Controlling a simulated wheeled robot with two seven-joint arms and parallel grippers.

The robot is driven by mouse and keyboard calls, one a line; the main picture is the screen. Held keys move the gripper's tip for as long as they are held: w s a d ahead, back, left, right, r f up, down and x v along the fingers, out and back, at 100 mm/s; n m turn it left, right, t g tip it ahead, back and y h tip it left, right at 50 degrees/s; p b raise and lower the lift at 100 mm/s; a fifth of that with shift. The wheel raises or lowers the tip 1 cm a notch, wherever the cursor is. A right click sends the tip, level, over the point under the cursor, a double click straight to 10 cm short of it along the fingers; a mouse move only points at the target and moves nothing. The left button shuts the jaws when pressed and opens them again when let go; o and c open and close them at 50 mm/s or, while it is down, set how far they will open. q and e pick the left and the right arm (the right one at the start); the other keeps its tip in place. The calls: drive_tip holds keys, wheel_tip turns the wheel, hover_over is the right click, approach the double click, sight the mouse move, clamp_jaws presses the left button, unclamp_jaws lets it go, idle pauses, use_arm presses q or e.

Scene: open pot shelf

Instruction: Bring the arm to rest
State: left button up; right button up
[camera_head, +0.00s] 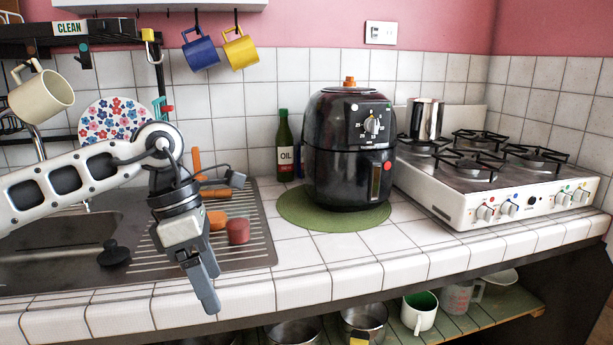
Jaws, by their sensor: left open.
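My left arm comes in from the left over the sink, and my left gripper (207,290) hangs down from it above the front edge of the tiled counter. Its fingers point down and it is open, with nothing seen between the fingers. It is seen from the side, so the gap between the fingers is hard to make out. My right gripper is not in view. The open pot shelf (480,322) runs under the counter, with several pots, a white mug (419,312) and a glass measuring cup (457,297) on it.
A black air fryer (347,150) stands on a green mat (300,219). A white gas stove (500,185) is at the right. A sink with a ribbed drainer (257,250) lies behind the gripper. Blue (201,53) and yellow (241,51) mugs hang above. The counter front is clear.

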use_arm(q)
drive_tip(key=s+d+f+g+h, duration=0.2)
drive_tip(key=s+d+h, duration=0.2)
drive_tip(key=d, duration=0.3)
drive_tip(key=s+d+f+g+h, duration=0.2)
drive_tip(key=s+d+h, duration=0.15)
drive_tip(key=d, duration=0.45)
drive_tip(key=s+d+r+n+t+h, duration=0.2)
drive_tip(key=d+r+n+t+h, duration=0.3)
drive_tip(key=n+h, duration=0.7)
drive_tip(key=w+a+f+n+t+y, duration=0.2)
drive_tip(key=a+f+n+t+y, duration=0.35)
drive_tip(key=n+t, duration=0.55)
drive_tip(key=w+a+f+n+t+y, duration=0.35)
drive_tip(key=f+n+t+y, duration=0.25)
drive_tip(key=n, duration=0.9)
drive_tip(key=s+a+f+n+g+y, duration=0.3)
drive_tip(key=s+a+f+n+y, duration=0.1)
drive_tip(key=f, duration=0.4)
drive_tip(key=s+a+f+n+g+y+p, duration=0.1)
drive_tip(key=s+a+f+n+g+y, duration=0.2)
drive_tip(key=s+a+f+n, duration=0.3)
drive_tip(key=s+a+f+y, duration=0.1)
drive_tip(key=s+f, duration=0.2)
